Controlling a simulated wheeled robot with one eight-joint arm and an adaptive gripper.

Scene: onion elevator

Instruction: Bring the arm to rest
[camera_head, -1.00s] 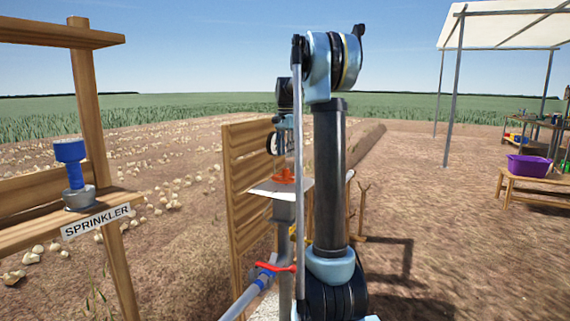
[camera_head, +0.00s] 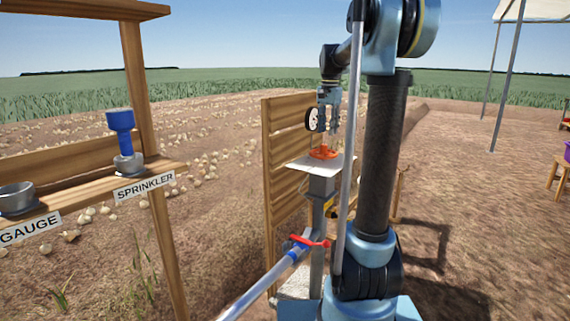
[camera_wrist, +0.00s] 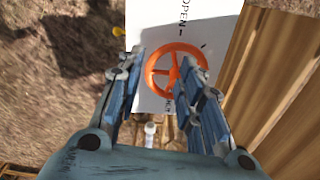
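My gripper (camera_head: 328,112) points down above an orange valve wheel (camera_head: 323,152), with the arm's elbow raised high. In the wrist view my gripper (camera_wrist: 162,68) is open, its two blue fingers spread apart with nothing between them that I can see held. The orange wheel (camera_wrist: 160,71) shows beyond the fingertips, on a white plate (camera_wrist: 150,30) marked "OPEN". The right finger overlaps part of the wheel. A gap shows between gripper and wheel in the head view.
A wooden panel (camera_head: 282,165) stands behind the wheel. A pipe with a red lever (camera_head: 310,241) runs below. A round dial (camera_head: 312,120) appears beside my gripper. At left, a shelf holds a blue sprinkler (camera_head: 122,135) and a grey gauge cup (camera_head: 16,198).

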